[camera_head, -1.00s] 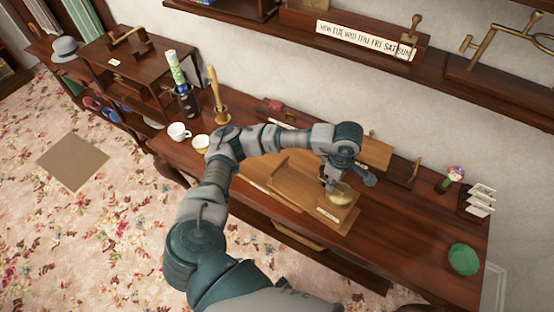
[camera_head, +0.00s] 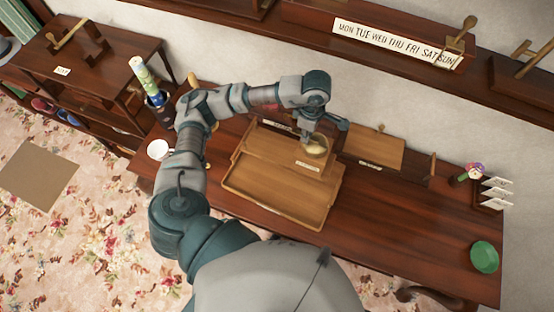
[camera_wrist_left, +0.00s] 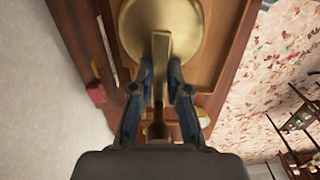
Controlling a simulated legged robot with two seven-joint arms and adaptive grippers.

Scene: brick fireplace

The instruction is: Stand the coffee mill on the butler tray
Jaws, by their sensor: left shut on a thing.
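The coffee mill (camera_head: 316,147), with a brass bowl-shaped top, is beneath my left gripper (camera_head: 308,130) in the head view. In the left wrist view my two fingers (camera_wrist_left: 160,85) are shut on an upright brass piece in front of the mill's round brass top (camera_wrist_left: 160,30). The wooden butler tray (camera_head: 278,205) lies on the dark table, its front part bare. The mill is at the tray's back right part in the picture; I cannot tell whether its base touches the tray. My right gripper is not in view.
A wooden board (camera_head: 374,150) lies right of the mill. A green dish (camera_head: 484,257), a card rack (camera_head: 494,193) and a small flower pot (camera_head: 466,174) stand at the table's right end. A white cup (camera_head: 158,150) and a bottle (camera_head: 150,82) are at the left. The table's right middle is clear.

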